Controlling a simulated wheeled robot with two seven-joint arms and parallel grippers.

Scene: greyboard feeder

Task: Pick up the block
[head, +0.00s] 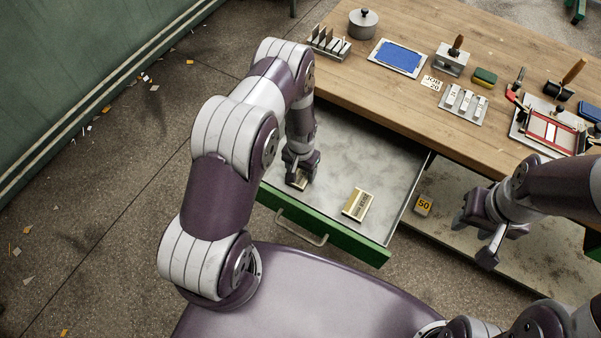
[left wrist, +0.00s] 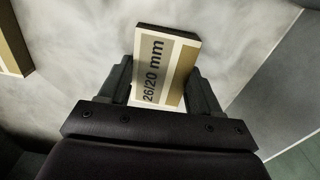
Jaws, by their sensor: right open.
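A pale block with a tan band, marked "26/20 mm" (left wrist: 160,65), lies between the two fingers of my left gripper (left wrist: 160,92) in the left wrist view. The fingers flank it closely, with no clear gap, but whether they press on it cannot be told. In the head view my left gripper (head: 299,180) is low in the open drawer (head: 345,150), mostly hiding this block (head: 301,184). A second similar block (head: 357,204) lies in the drawer to its right. My right gripper (head: 474,240) is open and empty to the right of the drawer.
The drawer's green front (head: 340,235) carries a handle (head: 301,230). The wooden table (head: 400,95) above bears a blue pad (head: 398,57), a round lidded pot (head: 363,22), a sponge (head: 484,77) and a red frame (head: 548,128).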

